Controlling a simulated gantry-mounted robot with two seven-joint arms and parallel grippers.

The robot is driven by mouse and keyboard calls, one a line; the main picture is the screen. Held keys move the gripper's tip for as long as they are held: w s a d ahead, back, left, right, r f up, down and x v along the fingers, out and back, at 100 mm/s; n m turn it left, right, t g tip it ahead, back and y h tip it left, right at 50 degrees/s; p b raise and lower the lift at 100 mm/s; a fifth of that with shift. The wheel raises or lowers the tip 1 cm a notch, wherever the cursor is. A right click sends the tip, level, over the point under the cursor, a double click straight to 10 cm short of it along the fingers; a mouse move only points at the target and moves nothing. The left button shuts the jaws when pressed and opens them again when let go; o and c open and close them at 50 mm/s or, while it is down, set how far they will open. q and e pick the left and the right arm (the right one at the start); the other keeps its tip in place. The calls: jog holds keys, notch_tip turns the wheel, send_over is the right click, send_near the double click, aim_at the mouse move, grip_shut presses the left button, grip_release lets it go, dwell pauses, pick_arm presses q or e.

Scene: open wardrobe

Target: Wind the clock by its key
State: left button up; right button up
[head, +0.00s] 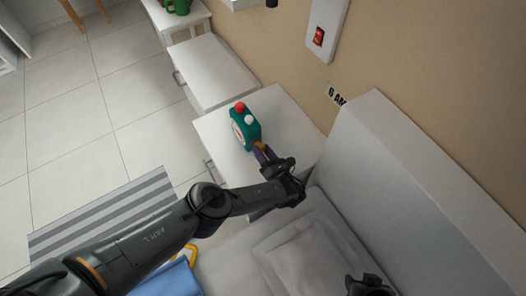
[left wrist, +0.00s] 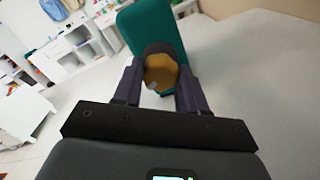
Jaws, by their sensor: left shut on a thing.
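The teal clock (head: 246,127) stands on the white bedside cabinet, with a red knob and a white knob on top. Its pale face points left, away from my left gripper. In the left wrist view the clock's teal back (left wrist: 150,25) rises behind the fingers. The brass-yellow key (left wrist: 161,72) sticks out of that back. My left gripper (head: 262,153) is shut on the key, one dark finger on each side of it. A dark part, seemingly my right gripper (head: 368,287), shows at the bottom edge; its fingers cannot be made out.
The white cabinet top (head: 285,127) is otherwise clear. Another white cabinet (head: 213,72) stands beyond it. A bed with a grey pillow (head: 305,255) and a tall pale headboard (head: 400,185) lies on the near side. A wall panel with a red switch (head: 319,36) hangs above.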

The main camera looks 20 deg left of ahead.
pick_arm(q)
jog(key=shift+m, duration=0.4)
jog(key=o, duration=1.1)
jog(key=shift+c, duration=0.2)
jog(key=shift+d, duration=0.1)
jog(key=v, duration=1)
jog(key=shift+s+d+p, duration=0.25)
jog(key=shift+s+p, duration=0.05)
jog(key=shift+p, duration=0.1)
